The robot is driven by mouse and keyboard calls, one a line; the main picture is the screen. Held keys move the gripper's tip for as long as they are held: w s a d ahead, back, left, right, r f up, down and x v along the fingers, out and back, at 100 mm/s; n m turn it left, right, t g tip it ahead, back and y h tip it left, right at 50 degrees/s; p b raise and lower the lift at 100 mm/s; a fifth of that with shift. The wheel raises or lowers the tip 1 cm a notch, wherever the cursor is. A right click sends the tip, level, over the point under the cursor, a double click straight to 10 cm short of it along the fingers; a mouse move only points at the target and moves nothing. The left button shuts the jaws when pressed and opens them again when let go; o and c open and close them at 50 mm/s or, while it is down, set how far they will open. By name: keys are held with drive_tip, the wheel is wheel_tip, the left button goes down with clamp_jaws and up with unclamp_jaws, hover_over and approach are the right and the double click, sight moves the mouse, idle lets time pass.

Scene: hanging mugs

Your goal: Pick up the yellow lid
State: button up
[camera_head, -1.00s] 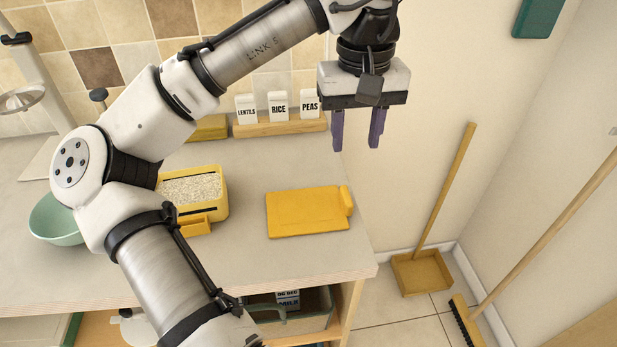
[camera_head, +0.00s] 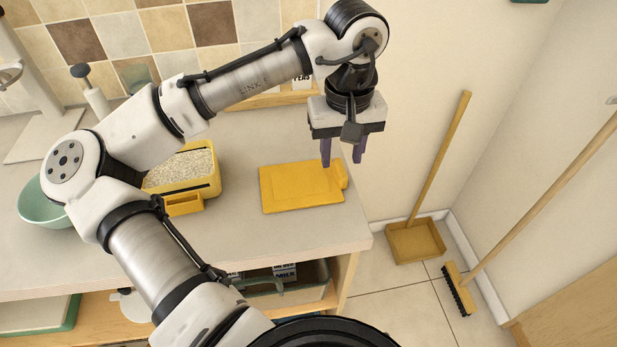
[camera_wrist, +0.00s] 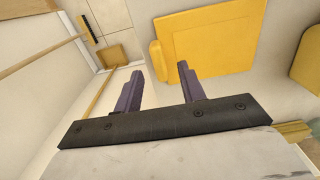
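The yellow lid (camera_head: 298,187) lies flat near the right end of the counter, with a raised tab on its right edge. In the wrist view the lid (camera_wrist: 212,40) is beyond the fingers, its tab toward the left. My gripper (camera_head: 343,163) hangs above the lid's right side with its purple fingers pointing down. In the wrist view my gripper (camera_wrist: 160,80) has its two fingers apart with nothing between them. The gripper does not appear to touch the lid.
A yellow container (camera_head: 188,170) filled with pale grains stands left of the lid. A green bowl (camera_head: 45,205) sits at the far left. A wooden dustpan (camera_head: 415,241) and a broom (camera_head: 460,288) stand on the floor to the right. The counter around the lid is clear.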

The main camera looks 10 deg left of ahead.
sight(341, 167)
drive_tip(key=shift+f, duration=1.6)
drive_tip(key=shift+c, duration=0.4)
clamp_jaws()
drive_tip(key=shift+r, duration=0.1)
